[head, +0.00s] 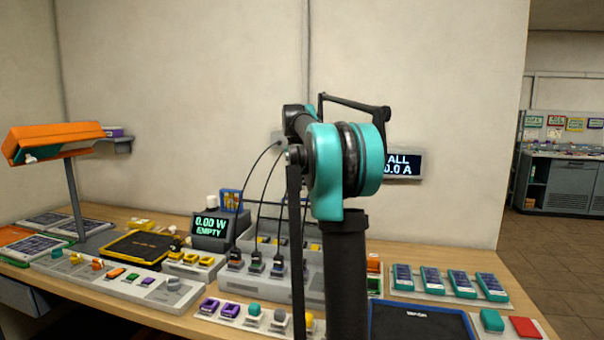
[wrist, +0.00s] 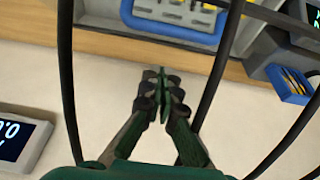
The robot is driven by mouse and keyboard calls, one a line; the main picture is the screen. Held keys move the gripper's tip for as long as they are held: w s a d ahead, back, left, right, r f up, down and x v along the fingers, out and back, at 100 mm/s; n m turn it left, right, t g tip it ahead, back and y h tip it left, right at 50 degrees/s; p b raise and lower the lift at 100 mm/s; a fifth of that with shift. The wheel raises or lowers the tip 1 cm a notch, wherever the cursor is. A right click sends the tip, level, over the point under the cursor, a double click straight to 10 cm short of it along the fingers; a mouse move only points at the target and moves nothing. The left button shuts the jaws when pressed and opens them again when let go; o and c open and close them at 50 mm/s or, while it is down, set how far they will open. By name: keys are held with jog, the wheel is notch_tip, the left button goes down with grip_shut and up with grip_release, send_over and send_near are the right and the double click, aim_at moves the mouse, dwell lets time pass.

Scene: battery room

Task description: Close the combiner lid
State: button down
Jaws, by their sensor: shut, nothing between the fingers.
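The grey combiner box (head: 270,287) sits mid-bench in the head view, with black cables plugged into its front row. Yellow parts show in its rear section, partly hidden behind my arm. I cannot make out the lid clearly there. In the wrist view, a blue-framed grey part (wrist: 205,38) with yellow parts beside it shows at the top edge; I cannot tell whether it is the lid. My gripper (wrist: 163,88) is shut and empty, in front of the pale wall and apart from that part. My arm hides the gripper in the head view.
Black cables (wrist: 214,75) hang on both sides of my gripper. A wall display (head: 403,163) reads "ALL 0.0 A". Coloured blocks and small panels crowd the bench.

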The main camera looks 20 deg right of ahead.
aim_at(297, 207)
jog(key=shift+s+a+f, duration=0.55)
jog(key=shift+s+f, duration=0.1)
jog(key=shift+s, duration=0.15)
jog(key=shift+s+a, duration=0.1)
jog(key=shift+s+a+f, duration=0.2)
jog(key=shift+s+f, duration=0.05)
jog(key=shift+s, duration=0.05)
jog(key=s+a+f+t, duration=0.1)
jog(key=s+f+t+h, duration=0.1)
jog(key=s+a+f+t+h, duration=0.1)
jog(key=shift+s+a+f, duration=0.3)
jog(key=shift+s, duration=0.1)
jog(key=shift+s+a+f+t+h, duration=0.4)
jog(key=shift+s+f+t, duration=0.2)
jog(key=shift+f, duration=0.75)
jog(key=shift+s+a+f+t+h, duration=0.45)
jog(key=shift+s+f, duration=0.2)
jog(key=shift+f, duration=0.65)
jog(key=shift+s+a+f+t+h, duration=0.35)
jog(key=shift+s+f+t, duration=0.25)
jog(key=shift+f, duration=0.75)
jog(key=shift+s+f, duration=0.1)
jog(key=shift+s, duration=0.05)
